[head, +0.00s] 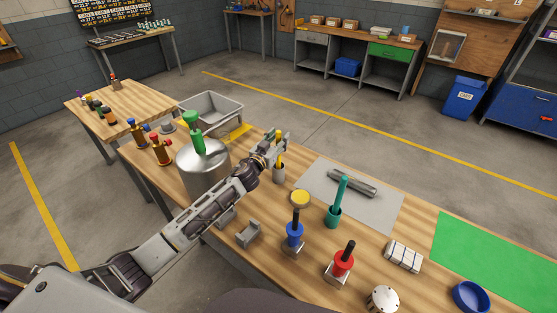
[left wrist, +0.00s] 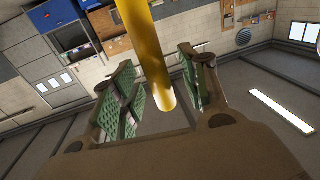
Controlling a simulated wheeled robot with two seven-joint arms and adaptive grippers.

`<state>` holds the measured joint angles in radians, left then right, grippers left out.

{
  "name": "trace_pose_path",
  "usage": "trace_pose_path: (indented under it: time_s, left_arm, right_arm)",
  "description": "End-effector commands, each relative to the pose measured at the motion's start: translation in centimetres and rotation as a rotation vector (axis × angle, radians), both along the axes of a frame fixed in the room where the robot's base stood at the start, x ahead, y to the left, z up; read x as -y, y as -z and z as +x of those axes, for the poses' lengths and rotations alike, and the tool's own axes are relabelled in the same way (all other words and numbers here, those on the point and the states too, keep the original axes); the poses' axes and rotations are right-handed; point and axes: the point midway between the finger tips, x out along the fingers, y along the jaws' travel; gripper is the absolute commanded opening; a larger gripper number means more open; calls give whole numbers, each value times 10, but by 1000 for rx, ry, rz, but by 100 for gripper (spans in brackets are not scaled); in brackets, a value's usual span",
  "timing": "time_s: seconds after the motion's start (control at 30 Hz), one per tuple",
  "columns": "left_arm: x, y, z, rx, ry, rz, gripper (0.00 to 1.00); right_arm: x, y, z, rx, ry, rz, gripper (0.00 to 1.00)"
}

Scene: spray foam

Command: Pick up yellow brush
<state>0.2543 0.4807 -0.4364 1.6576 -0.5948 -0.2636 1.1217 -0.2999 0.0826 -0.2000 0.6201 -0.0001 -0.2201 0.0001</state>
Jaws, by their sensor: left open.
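My left gripper (head: 277,142) is at the upper part of the handle, reaching in from the lower left. In the left wrist view the yellow handle (left wrist: 150,55) runs between the two green-padded fingers of my left gripper (left wrist: 160,92). The fingers are open, with a gap visible on both sides of the handle. My right gripper does not show.
A silver can (head: 203,171) with a green-handled tool (head: 195,134) stands left of my forearm. A teal brush (head: 341,190) and blue (head: 294,232) and red (head: 343,262) tools stand to the right. A metal cylinder (head: 351,183) lies on a grey mat (head: 385,212).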

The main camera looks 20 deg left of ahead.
Motion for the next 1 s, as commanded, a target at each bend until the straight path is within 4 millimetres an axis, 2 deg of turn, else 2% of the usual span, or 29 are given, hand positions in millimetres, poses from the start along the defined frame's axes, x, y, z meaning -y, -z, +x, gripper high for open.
trace_pose_path:
  time_s: [0.57, 0.9, 1.0]
  left_arm:
    - [1, 0, 3, 0, 0, -1, 44]
    - [1, 0, 3, 0, 0, -1, 2]
    - [1, 0, 3, 0, 0, -1, 0]
  right_arm:
    - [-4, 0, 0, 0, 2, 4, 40]
    - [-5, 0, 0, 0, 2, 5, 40]
    - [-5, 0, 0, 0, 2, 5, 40]
